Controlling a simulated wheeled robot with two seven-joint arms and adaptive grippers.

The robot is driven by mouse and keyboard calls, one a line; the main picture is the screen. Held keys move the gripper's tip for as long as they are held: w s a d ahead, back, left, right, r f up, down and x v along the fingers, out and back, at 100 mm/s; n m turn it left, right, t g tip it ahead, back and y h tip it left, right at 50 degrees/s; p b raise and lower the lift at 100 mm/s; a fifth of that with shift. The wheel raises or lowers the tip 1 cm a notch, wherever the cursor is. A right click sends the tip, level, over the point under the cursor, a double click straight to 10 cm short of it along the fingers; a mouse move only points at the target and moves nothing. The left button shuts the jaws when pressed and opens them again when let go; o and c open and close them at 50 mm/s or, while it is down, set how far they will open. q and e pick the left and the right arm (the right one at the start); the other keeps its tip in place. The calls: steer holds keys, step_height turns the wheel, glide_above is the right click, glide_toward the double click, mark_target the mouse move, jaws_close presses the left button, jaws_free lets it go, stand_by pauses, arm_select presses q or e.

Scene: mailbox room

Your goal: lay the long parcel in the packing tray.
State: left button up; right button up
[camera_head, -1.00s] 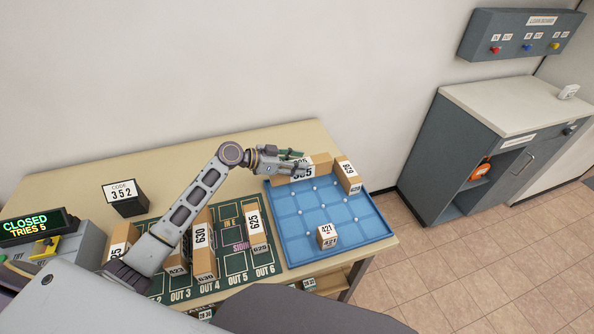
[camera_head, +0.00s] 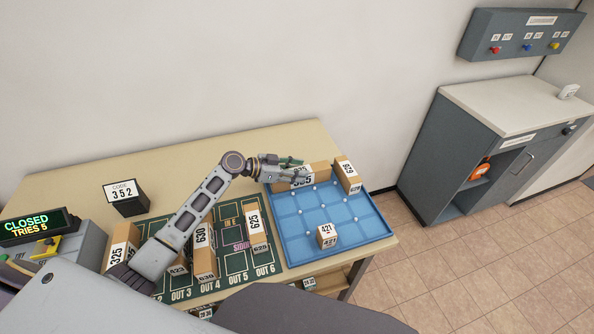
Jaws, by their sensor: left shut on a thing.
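The blue packing tray (camera_head: 362,232) lies at the right end of the table. My left gripper (camera_head: 299,168) is shut on a long brown parcel (camera_head: 319,173) at the tray's back edge. The gripper partly hides this parcel and its number label. I cannot tell whether its underside touches the tray. Another brown parcel (camera_head: 347,175), marked 628, stands in the tray's back right corner. A small box (camera_head: 327,236) marked 421 sits in the tray's front part. My right gripper is out of view.
Parcels marked 325, 630 (camera_head: 203,247) and 625 (camera_head: 256,229) stand on the green sorting mat (camera_head: 234,262) left of the tray. A code 352 block (camera_head: 125,198) and a "CLOSED" display (camera_head: 38,226) are farther left. The tray's middle is free.

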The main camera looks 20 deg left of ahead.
arm_select(q)
steer(key=o, duration=1.1)
steer(key=shift+f, duration=0.1)
steer(key=shift+c, duration=0.2)
steer(key=shift+o, duration=1.1)
steer(key=shift+a+r, duration=0.1)
steer(key=shift+r, duration=0.1)
steer(key=shift+s+a, duration=0.25)
steer(key=shift+a, duration=0.1)
steer(key=b+v, duration=0.1)
steer(key=v, duration=0.3)
steer(key=shift+s+a+r, duration=0.1)
steer(key=shift+s+a, duration=0.1)
steer(key=shift+s, duration=0.05)
steer(key=v, duration=0.4)
steer(key=shift+a+r+b, duration=0.15)
steer(key=shift+a+b, duration=0.05)
steer(key=shift+b, duration=0.1)
steer(key=shift+v, duration=1)
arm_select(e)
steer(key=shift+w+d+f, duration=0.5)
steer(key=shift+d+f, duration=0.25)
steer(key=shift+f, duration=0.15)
arm_select(q)
steer(key=shift+d, duration=0.1)
